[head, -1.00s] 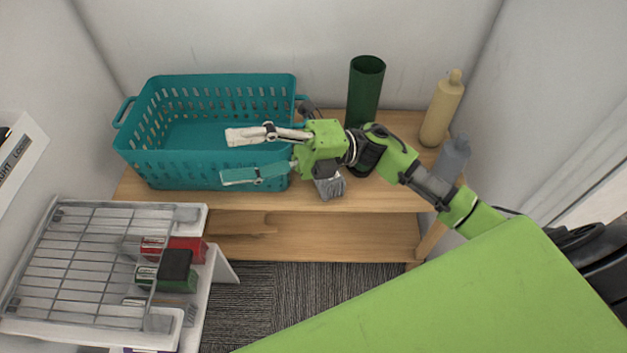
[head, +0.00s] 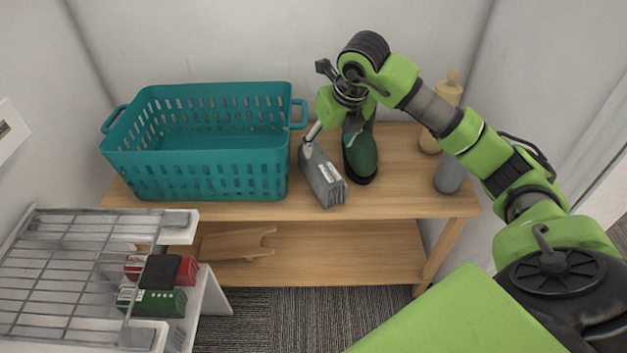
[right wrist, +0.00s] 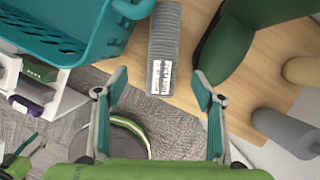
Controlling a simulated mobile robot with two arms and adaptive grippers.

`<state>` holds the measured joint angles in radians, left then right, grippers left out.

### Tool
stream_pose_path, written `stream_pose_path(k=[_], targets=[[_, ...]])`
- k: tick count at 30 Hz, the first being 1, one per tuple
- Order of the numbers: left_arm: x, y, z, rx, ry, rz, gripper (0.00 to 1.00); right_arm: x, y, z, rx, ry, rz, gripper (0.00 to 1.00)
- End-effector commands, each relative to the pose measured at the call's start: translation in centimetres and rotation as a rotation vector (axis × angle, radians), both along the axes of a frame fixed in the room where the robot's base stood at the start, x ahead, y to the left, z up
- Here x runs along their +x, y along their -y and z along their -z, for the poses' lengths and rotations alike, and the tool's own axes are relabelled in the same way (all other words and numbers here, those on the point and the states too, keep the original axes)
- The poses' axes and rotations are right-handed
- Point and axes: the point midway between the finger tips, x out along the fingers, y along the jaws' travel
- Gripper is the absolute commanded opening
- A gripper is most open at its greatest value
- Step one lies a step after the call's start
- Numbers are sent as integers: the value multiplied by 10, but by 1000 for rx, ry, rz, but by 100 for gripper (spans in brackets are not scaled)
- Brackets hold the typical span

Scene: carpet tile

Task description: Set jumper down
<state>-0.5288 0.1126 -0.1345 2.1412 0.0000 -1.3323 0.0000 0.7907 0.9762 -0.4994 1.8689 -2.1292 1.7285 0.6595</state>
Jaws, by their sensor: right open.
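The teal basket (head: 205,165) stands left on the table (head: 400,200). A cream bottle (head: 447,95) and a grey bottle (head: 449,178) stand right. A wire rack (head: 70,265) with boxes is front left.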

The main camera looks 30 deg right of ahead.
Motion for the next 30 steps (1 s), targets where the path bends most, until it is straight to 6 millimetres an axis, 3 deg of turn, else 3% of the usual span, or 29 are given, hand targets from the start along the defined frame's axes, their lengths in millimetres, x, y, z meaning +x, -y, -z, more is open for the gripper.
stream_pose_path(k=[4,12,22,27,30], targets=[[0,0,-7,0,5,-1,40,5,7,9,-17,7,24,62],[-4,-1,-36,0,21,-2,40,24,9,59,-15,5,19,62],[-8,-2,-54,-1,29,-4,40,34,10,87,-15,5,16,62],[-14,-3,-73,-1,41,-5,40,38,10,113,-13,4,18,62],[-15,-4,-73,-1,40,-6,40,44,12,123,-15,7,17,62]])
